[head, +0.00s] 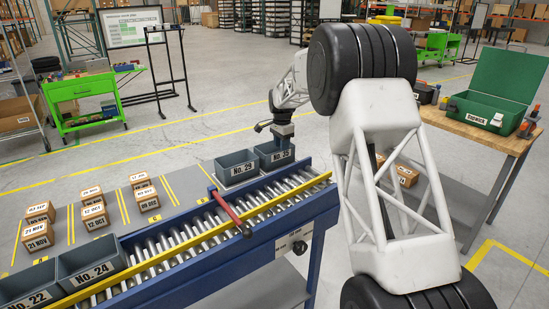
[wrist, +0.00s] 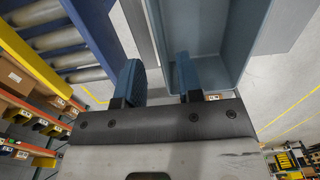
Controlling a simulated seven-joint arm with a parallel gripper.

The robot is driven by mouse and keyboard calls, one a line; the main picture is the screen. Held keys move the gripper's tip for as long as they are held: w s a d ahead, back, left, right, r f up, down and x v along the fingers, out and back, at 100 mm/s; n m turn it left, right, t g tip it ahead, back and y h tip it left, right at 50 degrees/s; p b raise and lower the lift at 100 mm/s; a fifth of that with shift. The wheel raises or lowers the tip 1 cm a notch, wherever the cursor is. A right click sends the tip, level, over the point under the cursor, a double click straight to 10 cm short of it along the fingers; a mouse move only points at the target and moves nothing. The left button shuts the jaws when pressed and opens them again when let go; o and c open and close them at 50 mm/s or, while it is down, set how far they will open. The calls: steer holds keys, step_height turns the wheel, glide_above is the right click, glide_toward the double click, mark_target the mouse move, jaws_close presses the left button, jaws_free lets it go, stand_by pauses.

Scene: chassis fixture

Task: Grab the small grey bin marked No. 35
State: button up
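The small grey bin marked No. 35 (head: 282,156) stands at the far end of the roller conveyor in the head view, beside the bin marked No. 29 (head: 238,168). My gripper (head: 283,141) is right above or at the No. 35 bin, and its fingers are hard to make out there. In the wrist view my gripper (wrist: 159,65) has its two blue fingers apart with a gap between them. A grey-blue bin (wrist: 225,70) fills the upper right there, with the right finger at its near wall. I cannot tell whether the fingers touch it.
The blue roller conveyor (head: 200,228) has a red lever (head: 230,213) across it. Bins No. 24 (head: 93,265) and No. 22 (head: 27,292) stand at the near left. Small cartons (head: 94,217) lie on the grey table behind. A workbench (head: 480,135) with a green toolbox stands right.

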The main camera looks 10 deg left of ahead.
steer(key=shift+f, duration=0.1)
glide_above(281, 166)
steer(key=shift+f, duration=2.5)
steer(key=shift+w, duration=0.1)
jaws_close()
